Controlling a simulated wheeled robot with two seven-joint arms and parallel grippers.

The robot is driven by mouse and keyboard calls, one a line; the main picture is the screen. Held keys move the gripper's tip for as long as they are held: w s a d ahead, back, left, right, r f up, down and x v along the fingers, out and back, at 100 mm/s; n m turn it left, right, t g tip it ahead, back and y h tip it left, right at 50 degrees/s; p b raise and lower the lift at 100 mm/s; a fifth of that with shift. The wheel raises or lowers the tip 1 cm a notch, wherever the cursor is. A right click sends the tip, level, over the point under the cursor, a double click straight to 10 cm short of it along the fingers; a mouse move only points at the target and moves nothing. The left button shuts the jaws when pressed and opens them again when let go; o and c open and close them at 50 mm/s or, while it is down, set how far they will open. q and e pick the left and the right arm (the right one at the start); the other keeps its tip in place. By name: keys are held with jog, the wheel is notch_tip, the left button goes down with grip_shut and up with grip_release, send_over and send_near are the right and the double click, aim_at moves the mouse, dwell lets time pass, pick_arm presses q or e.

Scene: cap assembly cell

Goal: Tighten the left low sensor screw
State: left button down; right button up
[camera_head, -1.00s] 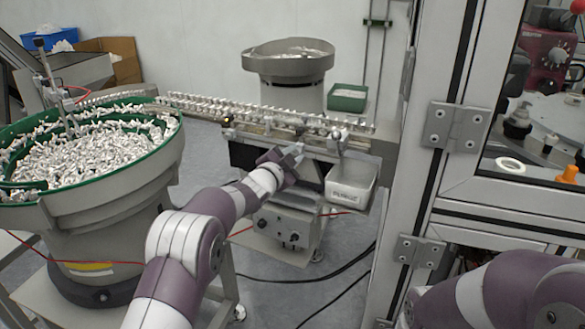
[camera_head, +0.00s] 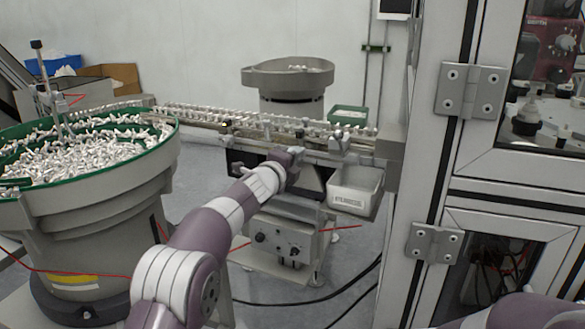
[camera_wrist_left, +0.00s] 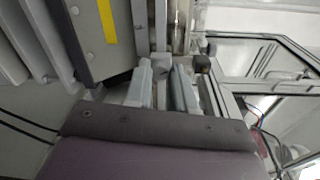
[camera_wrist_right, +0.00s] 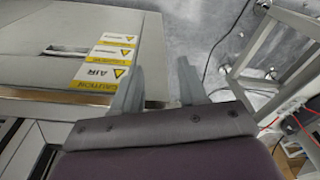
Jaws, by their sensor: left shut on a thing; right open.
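My left gripper (camera_head: 291,154) is at the front side of the feeder rail (camera_head: 225,126), left of the white bin. In the left wrist view its fingers (camera_wrist_left: 163,70) reach the metal rail parts and are shut on a small part between their tips. That part is mostly hidden, and its shape cannot be made out; it sits where the left low sensor screw would be. My right gripper (camera_wrist_right: 158,82) is open and empty in the right wrist view, over a pale machine surface with yellow warning labels (camera_wrist_right: 103,70). It does not show in the head view.
A white bin (camera_head: 355,198) hangs below the rail. A large green-rimmed bowl (camera_head: 90,225) full of small parts stands at left, a second bowl feeder (camera_head: 288,78) behind. A metal-framed cabinet (camera_head: 425,180) stands at right. Cables lie on the floor.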

pick_arm(q)
jog(key=shift+m+b, duration=1.15)
jog(key=shift+m, duration=0.95)
jog(key=c, duration=1)
grip_release()
jog(key=shift+o, duration=0.2)
jog(key=shift+s, duration=0.1)
